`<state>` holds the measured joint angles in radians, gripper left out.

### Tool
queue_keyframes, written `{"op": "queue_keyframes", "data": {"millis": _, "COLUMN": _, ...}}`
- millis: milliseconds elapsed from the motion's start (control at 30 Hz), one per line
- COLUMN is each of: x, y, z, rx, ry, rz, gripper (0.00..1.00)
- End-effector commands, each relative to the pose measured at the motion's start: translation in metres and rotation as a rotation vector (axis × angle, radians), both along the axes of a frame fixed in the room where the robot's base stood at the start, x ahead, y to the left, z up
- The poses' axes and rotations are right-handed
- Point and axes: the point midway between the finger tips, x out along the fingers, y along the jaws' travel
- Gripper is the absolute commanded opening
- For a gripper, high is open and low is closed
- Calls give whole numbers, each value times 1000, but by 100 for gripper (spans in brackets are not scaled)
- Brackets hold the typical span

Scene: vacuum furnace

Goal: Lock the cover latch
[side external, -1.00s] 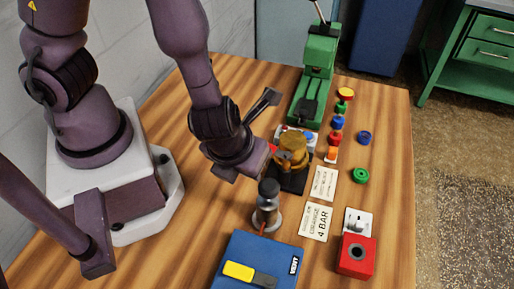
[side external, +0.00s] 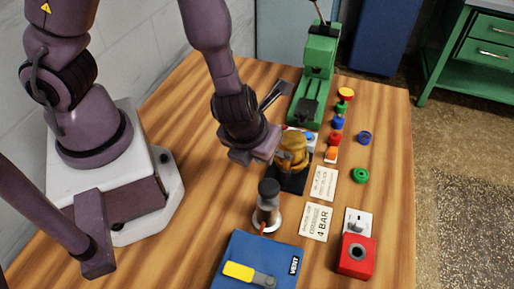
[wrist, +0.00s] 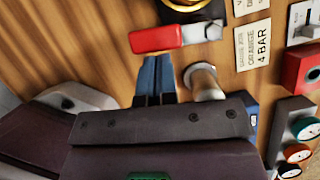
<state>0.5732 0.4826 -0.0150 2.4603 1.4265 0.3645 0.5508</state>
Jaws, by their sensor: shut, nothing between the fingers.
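The furnace chamber (side external: 293,149) is brass-coloured and stands on a black base in the side view. In the wrist view, a red handle (wrist: 155,38) with a grey end piece, apparently the cover latch, lies across the picture beside the chamber's dark edge. My gripper (side external: 272,156) is close against the chamber's left side; its fingertips are hard to make out there. In the wrist view my gripper (wrist: 155,62) shows two blue fingers together, with nothing between them. Their tips are just below the red handle; I cannot tell whether they touch it. The handle is hidden in the side view.
A grey cylinder with a dark cap (side external: 268,203) stands in front of the chamber, close beside my fingers in the wrist view (wrist: 205,82). A blue VENT box (side external: 260,255), red box (side external: 355,257), green press (side external: 318,75) and coloured knobs surround it.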

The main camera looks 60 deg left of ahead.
Motion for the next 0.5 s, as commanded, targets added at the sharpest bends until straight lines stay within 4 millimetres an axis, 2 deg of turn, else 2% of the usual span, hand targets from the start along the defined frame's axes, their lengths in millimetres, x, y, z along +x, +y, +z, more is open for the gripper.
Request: {"op": "queue_keyframes", "data": {"millis": 500, "x": 2, "y": 6, "z": 0, "rx": 1, "ry": 0, "rz": 4, "gripper": 0}}
